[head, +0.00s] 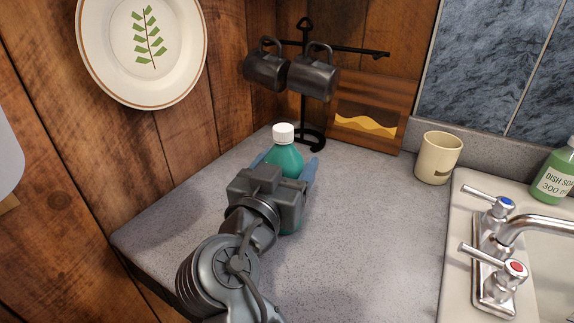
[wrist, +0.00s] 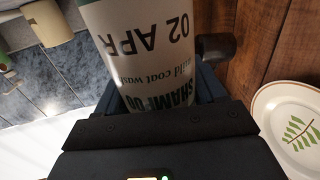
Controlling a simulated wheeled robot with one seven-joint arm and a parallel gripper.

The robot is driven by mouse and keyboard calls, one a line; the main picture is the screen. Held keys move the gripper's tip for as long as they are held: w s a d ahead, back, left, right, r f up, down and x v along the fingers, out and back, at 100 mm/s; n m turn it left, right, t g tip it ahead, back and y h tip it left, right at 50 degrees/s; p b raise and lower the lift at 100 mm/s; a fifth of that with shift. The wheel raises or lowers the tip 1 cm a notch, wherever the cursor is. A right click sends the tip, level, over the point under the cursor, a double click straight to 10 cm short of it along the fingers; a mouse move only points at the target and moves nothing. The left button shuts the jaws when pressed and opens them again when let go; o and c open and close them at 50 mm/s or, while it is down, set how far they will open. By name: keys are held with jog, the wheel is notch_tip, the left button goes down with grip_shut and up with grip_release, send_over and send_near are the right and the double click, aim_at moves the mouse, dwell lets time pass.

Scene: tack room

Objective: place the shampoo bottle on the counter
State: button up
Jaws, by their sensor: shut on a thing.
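The shampoo bottle (head: 284,158) is green with a white cap and stands upright over the grey speckled counter (head: 365,215). In the wrist view its white label (wrist: 140,45) shows the word SHAMPOO, upside down. My gripper (head: 285,170) is shut on the bottle, with a finger on each side of it. My gripper hides the bottle's lower part in the head view. I cannot tell whether its base touches the counter.
Behind the bottle stands a black mug rack (head: 305,105) with two dark mugs, beside a wooden board (head: 370,112). A cream cup (head: 438,158) stands right of them. The sink with faucet (head: 495,260) and dish soap (head: 558,175) is at right. The counter between is clear.

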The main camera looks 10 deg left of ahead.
jog(key=o, duration=1.5)
jog(key=shift+c, duration=0.2)
jog(key=shift+r, duration=0.1)
jog(key=s+a+b, duration=0.1)
jog(key=s+a, duration=0.1)
jog(key=s, duration=1)
jog(key=shift+b, duration=0.35)
